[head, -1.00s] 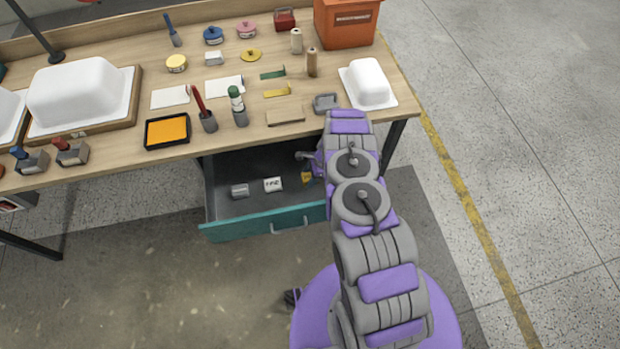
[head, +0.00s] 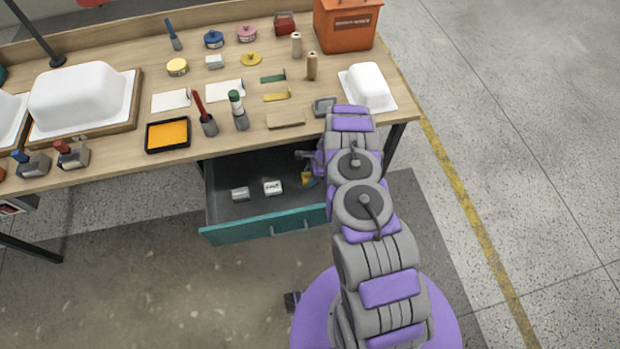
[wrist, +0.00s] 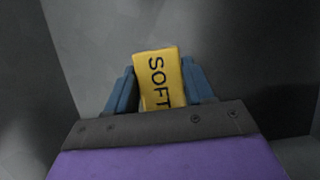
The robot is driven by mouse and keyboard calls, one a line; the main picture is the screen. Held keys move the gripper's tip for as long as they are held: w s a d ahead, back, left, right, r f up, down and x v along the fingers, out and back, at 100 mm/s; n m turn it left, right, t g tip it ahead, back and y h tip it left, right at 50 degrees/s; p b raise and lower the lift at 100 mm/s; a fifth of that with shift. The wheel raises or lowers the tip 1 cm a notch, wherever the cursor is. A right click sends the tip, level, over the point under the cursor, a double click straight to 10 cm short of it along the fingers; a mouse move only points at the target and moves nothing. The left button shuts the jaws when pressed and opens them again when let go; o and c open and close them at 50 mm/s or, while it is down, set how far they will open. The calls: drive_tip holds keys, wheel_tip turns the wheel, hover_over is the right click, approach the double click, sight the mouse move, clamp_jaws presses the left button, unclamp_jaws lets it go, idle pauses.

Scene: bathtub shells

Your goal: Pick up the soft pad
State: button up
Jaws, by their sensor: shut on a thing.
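The soft pad (wrist: 158,80) is a yellow block with "SOFT" in dark letters. In the wrist view it stands between the two blue fingers of my gripper (wrist: 161,88), which is shut on it. Dark grey drawer surfaces surround it there. In the head view a small yellow part of the pad (head: 307,178) shows at the right of the open drawer (head: 262,232), beside my arm. My arm hides most of the gripper and the drawer's right end. I cannot tell whether the pad still touches the drawer floor.
A grey block (head: 240,194) and a white labelled block (head: 273,187) lie in the drawer, left of the pad. Open floor lies in front.

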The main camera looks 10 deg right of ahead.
wheel_tip(320, 180, up, 25)
drive_tip(key=p, duration=0.4)
drive_tip(key=shift+r+p, duration=0.15)
drive_tip(key=shift+p, duration=0.2)
drive_tip(key=o, duration=0.5)
drive_tip(key=c, duration=0.4)
